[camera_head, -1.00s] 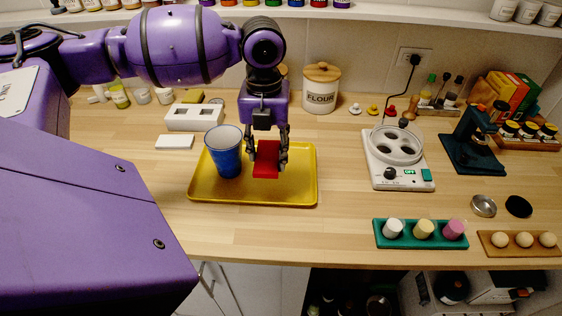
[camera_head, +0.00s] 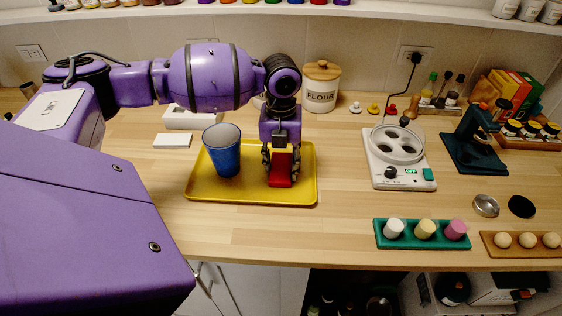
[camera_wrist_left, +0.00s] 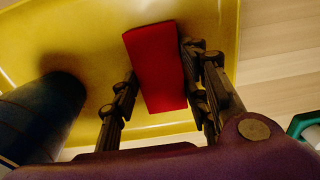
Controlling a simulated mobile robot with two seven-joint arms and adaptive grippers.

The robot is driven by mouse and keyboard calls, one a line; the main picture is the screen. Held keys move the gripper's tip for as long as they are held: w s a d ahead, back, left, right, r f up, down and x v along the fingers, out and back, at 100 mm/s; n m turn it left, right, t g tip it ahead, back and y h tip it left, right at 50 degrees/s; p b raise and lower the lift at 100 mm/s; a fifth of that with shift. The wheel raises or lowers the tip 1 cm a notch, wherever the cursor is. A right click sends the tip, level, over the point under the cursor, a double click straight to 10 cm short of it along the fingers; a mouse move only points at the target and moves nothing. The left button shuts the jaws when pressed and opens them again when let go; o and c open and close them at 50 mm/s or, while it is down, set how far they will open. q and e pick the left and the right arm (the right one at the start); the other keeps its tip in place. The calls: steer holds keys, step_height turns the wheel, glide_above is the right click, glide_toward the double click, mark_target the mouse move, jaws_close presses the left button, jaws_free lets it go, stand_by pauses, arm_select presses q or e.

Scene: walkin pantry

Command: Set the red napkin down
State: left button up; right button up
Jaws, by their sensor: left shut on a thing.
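The red napkin (camera_head: 281,168) is a folded red piece held between the fingers of my left gripper (camera_head: 281,172), low over the right half of the yellow tray (camera_head: 225,197). In the left wrist view the napkin (camera_wrist_left: 157,68) lies between the two dark fingers (camera_wrist_left: 160,100), with the tray (camera_wrist_left: 70,30) behind it. I cannot tell whether the napkin touches the tray. A blue cup (camera_head: 222,152) stands upright on the tray's left half, apart from the gripper; it also shows in the left wrist view (camera_wrist_left: 45,110). My right gripper is out of view.
A flour canister (camera_head: 321,88) stands behind the tray. A white block (camera_head: 172,141) lies to the tray's left. A white appliance with a round top (camera_head: 398,160) and a green holder (camera_head: 422,237) stand to the right. The counter in front of the tray is clear.

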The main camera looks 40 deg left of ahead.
mark_target(281, 167)
arm_select(q)
steer(key=shift+f, duration=0.15)
steer(key=o, duration=0.7)
steer(key=shift+o, duration=0.2)
step_height(281, 167, up, 12)
stand_by(0.5)
